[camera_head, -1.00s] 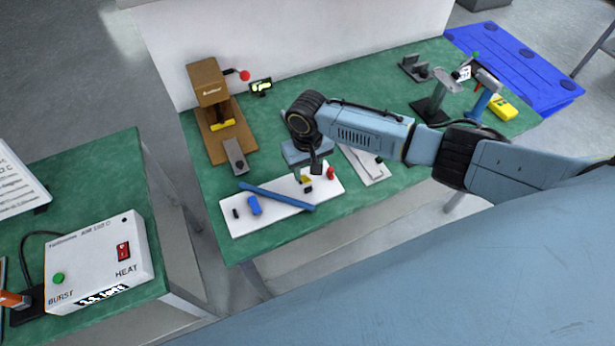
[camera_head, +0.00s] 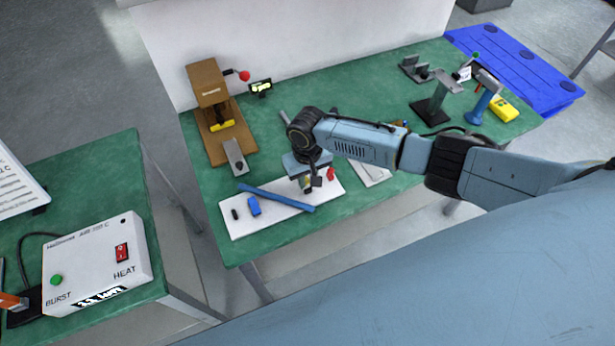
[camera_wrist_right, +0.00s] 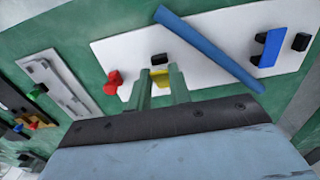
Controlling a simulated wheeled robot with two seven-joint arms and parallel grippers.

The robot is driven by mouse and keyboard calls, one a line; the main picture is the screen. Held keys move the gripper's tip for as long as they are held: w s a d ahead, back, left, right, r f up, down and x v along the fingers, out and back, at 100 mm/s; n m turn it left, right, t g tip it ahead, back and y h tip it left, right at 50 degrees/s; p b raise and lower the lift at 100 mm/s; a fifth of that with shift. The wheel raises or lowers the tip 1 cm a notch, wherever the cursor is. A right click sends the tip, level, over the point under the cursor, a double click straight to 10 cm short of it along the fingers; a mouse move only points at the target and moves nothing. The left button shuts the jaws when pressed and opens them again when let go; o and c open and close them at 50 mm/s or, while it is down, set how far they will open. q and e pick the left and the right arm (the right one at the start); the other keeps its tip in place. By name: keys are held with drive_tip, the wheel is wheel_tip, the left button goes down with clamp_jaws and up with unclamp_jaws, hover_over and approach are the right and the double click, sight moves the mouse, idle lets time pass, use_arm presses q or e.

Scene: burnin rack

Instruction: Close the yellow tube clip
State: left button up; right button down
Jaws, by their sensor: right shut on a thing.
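The yellow tube clip (camera_wrist_right: 160,78) shows in the right wrist view between the two fingers of my right gripper (camera_wrist_right: 161,88), above the white board (camera_wrist_right: 115,48). The gripper is shut on it, and the fingers hide part of it. In the head view my right gripper (camera_head: 308,180) points down at the right part of the white board (camera_head: 245,228), and the clip is mostly hidden there. A blue tube (camera_head: 276,198) lies slanted across the board, left of the gripper; it also shows in the right wrist view (camera_wrist_right: 208,48). My left gripper is not in view.
A red clip (camera_head: 330,174) sits close right of the gripper, and a blue clip (camera_head: 254,206) lies left on the board. A brown press (camera_head: 208,85) stands behind. A white heater box (camera_head: 95,262) is on the left table. Green tabletop behind the board is partly free.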

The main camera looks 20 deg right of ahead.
drive_tip(key=shift+s+f+t+p, duration=0.1)
drive_tip(key=shift+s+t+p, duration=0.5)
drive_tip(key=shift+p, duration=0.85)
drive_tip(key=shift+f+t+p, duration=0.35)
drive_tip(key=shift+t+p, duration=0.15)
drive_tip(key=shift+t, duration=0.3)
drive_tip(key=shift+w, duration=0.1)
drive_tip(key=c, duration=1.3)
unclamp_jaws()
drive_tip(key=p+v, duration=0.1)
drive_tip(key=v, duration=1.2)
drive_tip(key=shift+d+r+p, duration=0.1)
drive_tip(key=shift+r+p, duration=0.05)
drive_tip(key=shift+p, duration=0.25)
drive_tip(key=shift+c, duration=0.2)
